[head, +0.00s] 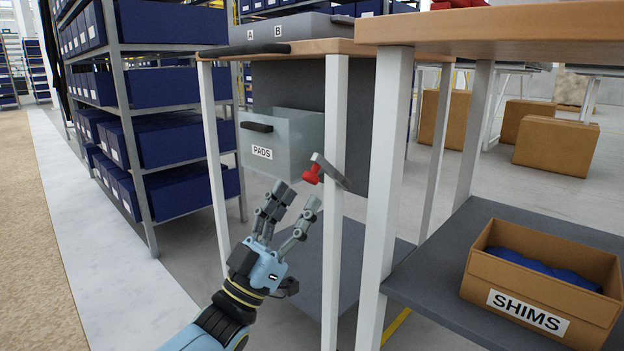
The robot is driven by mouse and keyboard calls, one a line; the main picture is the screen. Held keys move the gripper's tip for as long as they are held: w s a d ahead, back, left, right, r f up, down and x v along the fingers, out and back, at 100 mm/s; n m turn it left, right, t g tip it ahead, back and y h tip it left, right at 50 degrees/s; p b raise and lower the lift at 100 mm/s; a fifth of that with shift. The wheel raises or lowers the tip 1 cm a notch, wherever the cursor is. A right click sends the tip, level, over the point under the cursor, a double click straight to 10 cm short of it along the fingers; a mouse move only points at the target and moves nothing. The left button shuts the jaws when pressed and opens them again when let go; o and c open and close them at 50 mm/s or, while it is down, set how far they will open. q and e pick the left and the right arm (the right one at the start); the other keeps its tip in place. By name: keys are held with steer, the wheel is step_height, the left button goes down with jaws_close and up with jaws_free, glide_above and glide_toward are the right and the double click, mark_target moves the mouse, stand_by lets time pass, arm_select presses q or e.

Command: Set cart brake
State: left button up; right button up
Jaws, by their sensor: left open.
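A grey lever (331,172) with a red end (313,174) sticks out beside a white front leg of a wood-topped cart (330,46). My right gripper is not in view.
A grey drawer labelled PADS (283,143) hangs behind the lever. A nearer wooden bench (500,28) stands at right, with a box labelled SHIMS (526,312) on its lower shelf. Racks of blue bins (178,139) stand at left. The pale floor strip (95,235) is clear.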

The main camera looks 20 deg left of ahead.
mark_target(308, 181)
arm_select(q)
steer(key=shift+b+x, duration=0.3)
steer(key=shift+x, duration=2.35)
jaws_close()
steer(key=shift+f, duration=0.1)
